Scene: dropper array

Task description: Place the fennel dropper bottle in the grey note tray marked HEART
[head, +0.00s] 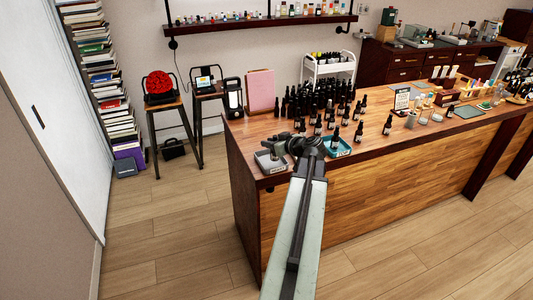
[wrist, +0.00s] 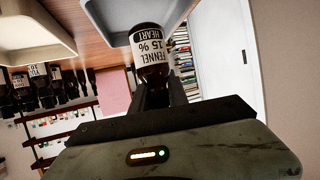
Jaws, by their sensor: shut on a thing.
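The fennel dropper bottle (wrist: 148,55) is dark with a white label reading FENNEL 15 % HEART. My gripper (wrist: 152,92) is shut on it in the wrist view, which shows the scene upside down. In the head view, my gripper (head: 278,148) is over the grey tray (head: 266,168) at the near left corner of the counter. The bottle overlaps a pale grey tray (wrist: 95,22) in the wrist view. I cannot tell whether the bottle touches the tray floor. The writing on the tray front is too small to read.
A teal tray (head: 338,152) sits just right of my gripper, with a bottle in it. Many dark dropper bottles (head: 312,97) crowd the counter behind. A second, cream-looking tray (wrist: 38,28) shows at the left of the wrist view.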

